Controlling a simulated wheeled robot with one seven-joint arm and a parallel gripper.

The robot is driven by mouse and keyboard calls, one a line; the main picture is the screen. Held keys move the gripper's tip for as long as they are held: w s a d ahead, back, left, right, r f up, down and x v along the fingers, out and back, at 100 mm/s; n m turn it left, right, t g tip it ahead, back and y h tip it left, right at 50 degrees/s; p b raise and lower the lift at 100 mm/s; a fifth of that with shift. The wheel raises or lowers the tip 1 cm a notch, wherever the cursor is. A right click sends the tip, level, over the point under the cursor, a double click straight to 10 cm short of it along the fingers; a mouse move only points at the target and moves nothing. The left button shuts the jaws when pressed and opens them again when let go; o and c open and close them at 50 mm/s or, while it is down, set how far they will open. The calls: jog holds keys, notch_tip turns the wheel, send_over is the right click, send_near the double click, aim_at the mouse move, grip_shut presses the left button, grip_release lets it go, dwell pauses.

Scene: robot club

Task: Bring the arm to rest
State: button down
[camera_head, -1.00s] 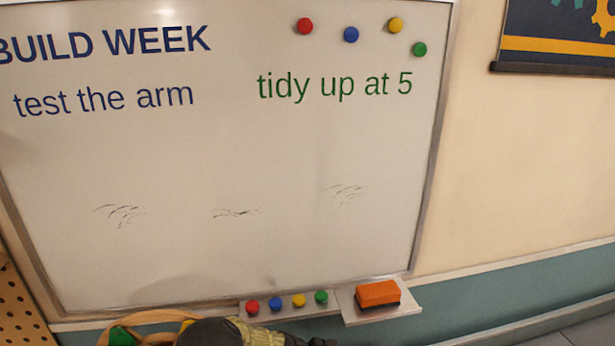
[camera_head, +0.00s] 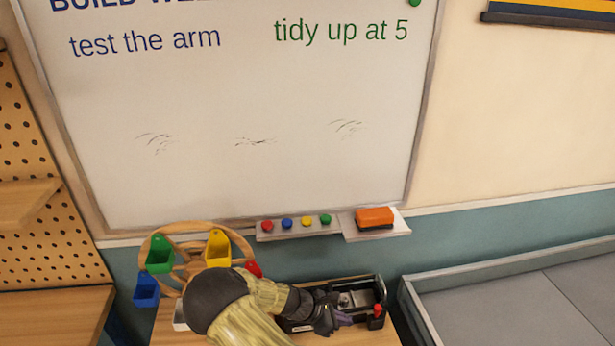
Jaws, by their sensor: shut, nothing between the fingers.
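My arm reaches in from the bottom of the head view, with a dark rounded joint and a yellowish ribbed sleeve. My gripper (camera_head: 328,319) is at its right end, dark, small and partly hidden by the arm. It looks shut with nothing held. It is in front of or over the left part of a black device with a metal top (camera_head: 356,300) and a red knob. I cannot tell whether the two touch.
A wooden table (camera_head: 375,336) carries the device and a wooden wheel (camera_head: 187,228) with coloured buckets. Behind are a whiteboard (camera_head: 270,185), a ledge with magnets (camera_head: 298,231) and an orange eraser (camera_head: 375,215). A low-walled grey area (camera_head: 520,300) is clear at right.

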jog(key=s+d+r+m+y, duration=0.2)
jog(key=s+r+m+y, duration=0.3)
jog(key=s+r+m, duration=0.3)
jog(key=s+d+r+m+y, duration=0.3)
jog(key=s+r+m+y, duration=0.2)
jog(key=s+r+m, duration=0.4)
notch_tip(320, 180, up, 5)
jog(key=m, duration=0.3)
jog(key=shift+d+t, duration=0.25)
jog(key=shift+t, duration=0.15)
jog(key=shift+r, duration=0.1)
jog(key=shift+w+d, duration=0.1)
jog(key=shift+d, duration=0.05)
dwell(0.7)
